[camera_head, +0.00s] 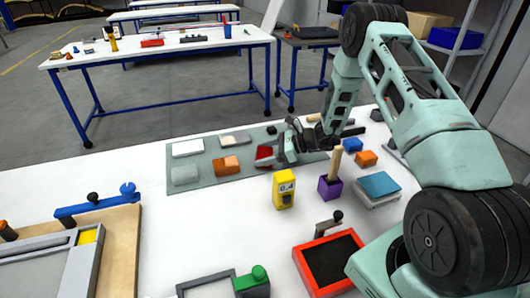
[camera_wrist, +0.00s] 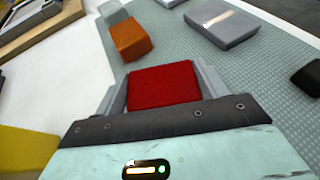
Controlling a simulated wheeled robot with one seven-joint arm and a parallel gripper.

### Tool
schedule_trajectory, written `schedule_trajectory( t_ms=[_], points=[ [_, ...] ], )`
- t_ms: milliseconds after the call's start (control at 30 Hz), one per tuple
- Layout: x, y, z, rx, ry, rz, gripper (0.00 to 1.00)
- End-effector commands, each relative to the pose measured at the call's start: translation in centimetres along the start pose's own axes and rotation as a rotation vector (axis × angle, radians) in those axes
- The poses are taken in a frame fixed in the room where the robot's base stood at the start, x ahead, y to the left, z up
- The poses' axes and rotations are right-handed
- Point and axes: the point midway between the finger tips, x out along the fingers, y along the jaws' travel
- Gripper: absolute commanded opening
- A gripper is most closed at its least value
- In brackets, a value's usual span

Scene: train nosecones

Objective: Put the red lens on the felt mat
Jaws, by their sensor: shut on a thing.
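The red lens (camera_head: 264,153) is between the fingers of my gripper (camera_head: 277,152), which is shut on it. In the wrist view the red lens (camera_wrist: 160,85) fills the space between the two grey fingers of my gripper (camera_wrist: 163,78). The felt mat (camera_head: 208,159) is a grey-green sheet on the white table. It also shows in the wrist view (camera_wrist: 268,72), beyond and to the right of the lens. The lens is over or on the mat's area; I cannot tell if it touches. My fingers hide part of the lens in the head view.
On the mat lie an orange lens (camera_head: 226,165), a white one (camera_head: 188,147), a grey one (camera_head: 185,175) and a beige one (camera_head: 235,139). A yellow block (camera_head: 284,190), a purple holder (camera_head: 329,188) and a red-framed tray (camera_head: 330,260) stand nearer me.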

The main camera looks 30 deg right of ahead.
Motion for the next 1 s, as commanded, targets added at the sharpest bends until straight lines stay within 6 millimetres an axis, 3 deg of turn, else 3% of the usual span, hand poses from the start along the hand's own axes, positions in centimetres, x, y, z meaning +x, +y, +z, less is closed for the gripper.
schedule_trajectory(
  t_ms=[267,300,367,733,867,1000],
  points=[
    [0.1,0.0,-0.4,0.0,-0.001,0.0,0.46],
    [0.1,0.0,-0.3,0.0,0.0,0.0,0.81],
    [0.1,0.0,-0.3,0.0,0.0,0.0,0.94],
    [-0.1,0.0,0.3,0.0,0.0,0.001,0.94],
    [-1.9,-0.1,-0.1,0.001,0.0,-0.004,0.94],
    [-4.9,-0.2,-0.2,0.001,0.0,-0.006,0.94]
  ],
)
